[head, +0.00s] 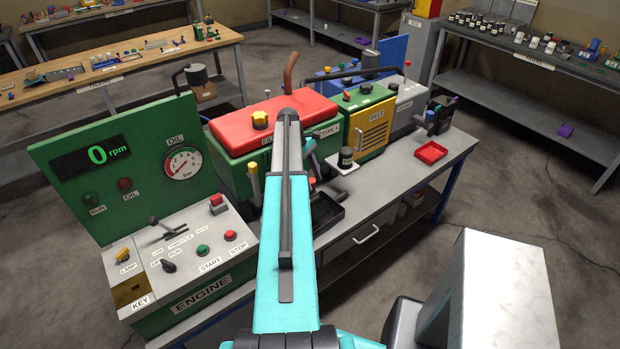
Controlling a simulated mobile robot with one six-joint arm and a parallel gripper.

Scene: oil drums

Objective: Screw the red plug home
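A small red piece (312,182), possibly the red plug, shows just right of my arm, low on the front of the green engine with the red top (262,126). It is too small and too covered to tell whether it is seated or held. My gripper (313,168) is mostly hidden behind my teal arm; only a bit of teal and dark grey shows just above the red piece. Its fingers cannot be made out. A black tray (328,212) lies on the bench below, partly hidden by my arm.
A green control panel (110,160) reading 0 rpm stands left. On the bench (400,185) are a small dark jar (345,158) on a white plate, a green-yellow unit (366,122) and a red tray (431,152). The bench's right front is clear. More benches stand behind.

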